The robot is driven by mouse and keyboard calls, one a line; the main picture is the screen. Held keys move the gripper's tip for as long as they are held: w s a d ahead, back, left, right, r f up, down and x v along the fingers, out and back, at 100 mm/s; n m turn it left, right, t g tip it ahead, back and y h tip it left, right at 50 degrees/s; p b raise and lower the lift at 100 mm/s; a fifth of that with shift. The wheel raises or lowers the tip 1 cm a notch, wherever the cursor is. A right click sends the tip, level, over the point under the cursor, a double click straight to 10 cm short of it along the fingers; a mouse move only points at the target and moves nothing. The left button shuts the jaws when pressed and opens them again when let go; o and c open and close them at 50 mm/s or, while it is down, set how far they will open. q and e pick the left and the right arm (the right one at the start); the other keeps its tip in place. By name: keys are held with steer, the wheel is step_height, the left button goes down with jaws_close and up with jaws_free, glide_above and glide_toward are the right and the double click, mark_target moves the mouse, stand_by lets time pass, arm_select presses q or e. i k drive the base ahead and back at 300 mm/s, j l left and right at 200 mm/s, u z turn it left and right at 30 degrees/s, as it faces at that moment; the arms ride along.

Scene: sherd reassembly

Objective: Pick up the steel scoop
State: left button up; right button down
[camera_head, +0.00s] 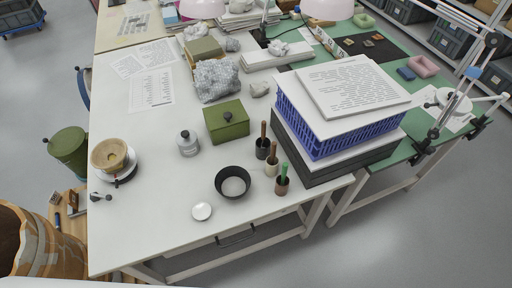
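I cannot clearly make out a steel scoop. A small grey and dark item (101,197) lies near the left edge of the white table (150,235); it is too small to tell whether it is the scoop. A black round bowl (233,182) stands near the table's front, with a small round white-silver dish (202,212) in front of it to the left. Neither of my grippers is in view.
A tan bowl (112,155) on a round stand, a grey bottle (187,143), a green box (227,122) and pots with tools (271,165) stand on the table. The front left tabletop is clear.

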mark_target(263, 123)
steer(key=u, duration=1.4)
steer(key=z, duration=1.4)
steer(key=u, duration=1)
steer(key=k+l+u, duration=0.4)
steer(key=l, duration=0.15)
steer(key=k+l+u, duration=0.45)
